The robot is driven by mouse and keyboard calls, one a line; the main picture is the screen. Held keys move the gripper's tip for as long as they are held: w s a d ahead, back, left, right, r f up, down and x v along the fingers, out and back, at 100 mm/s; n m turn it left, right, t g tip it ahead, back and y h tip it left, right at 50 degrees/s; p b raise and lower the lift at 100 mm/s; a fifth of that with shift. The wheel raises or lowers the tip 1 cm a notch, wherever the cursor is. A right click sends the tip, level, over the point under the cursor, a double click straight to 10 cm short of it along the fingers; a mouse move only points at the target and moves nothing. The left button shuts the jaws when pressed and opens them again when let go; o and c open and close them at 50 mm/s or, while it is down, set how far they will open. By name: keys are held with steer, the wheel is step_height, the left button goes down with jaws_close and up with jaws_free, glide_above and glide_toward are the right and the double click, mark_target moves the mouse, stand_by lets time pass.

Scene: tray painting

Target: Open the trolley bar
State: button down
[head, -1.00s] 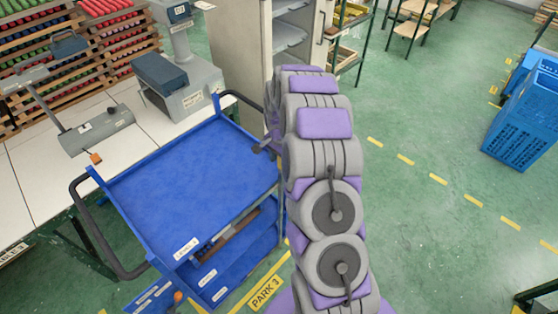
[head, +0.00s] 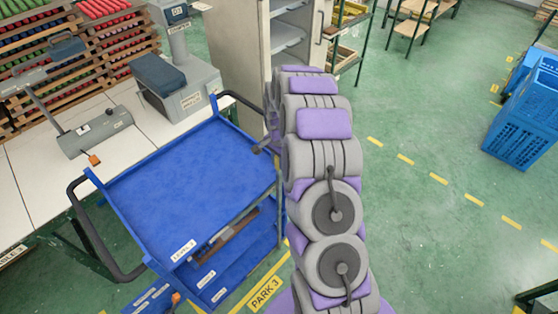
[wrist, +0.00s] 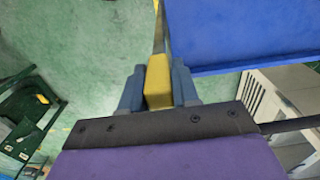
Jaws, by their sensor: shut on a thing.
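The blue trolley (head: 190,180) stands beside the white worktable, with shelves below its top tray and black side handles. In the wrist view, its blue surface (wrist: 240,30) fills the upper right. My gripper (wrist: 158,82) is shut on a yellow block, which appears to be the trolley bar's grip (wrist: 158,75). A thin grey bar (wrist: 160,35) runs up from it along the trolley's edge. In the head view my arm hides the gripper and most of the bar at the trolley's right side. I cannot tell how far the bar is turned.
A white worktable (head: 25,190) with weighing scales (head: 185,95) is at the left. An open cabinet (head: 235,50) stands behind the trolley. Blue crates (head: 520,125) are at the far right. The green floor right of my arm is clear.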

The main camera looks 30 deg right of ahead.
steer(key=shift+w+d, duration=0.1)
steer(key=d, duration=0.1)
steer(key=w+d, duration=0.1)
steer(key=d, duration=0.1)
steer(key=shift+w+d+r+p, duration=0.1)
steer(key=shift+w+d+p, duration=0.1)
steer(key=shift+p, duration=0.15)
steer(key=c, duration=1.2)
jaws_free()
steer(key=shift+c, duration=0.2)
steer(key=o, duration=0.3)
step_height(320, 180, up, 17)
steer(key=shift+d+r+p, duration=0.1)
steer(key=shift+p, duration=0.55)
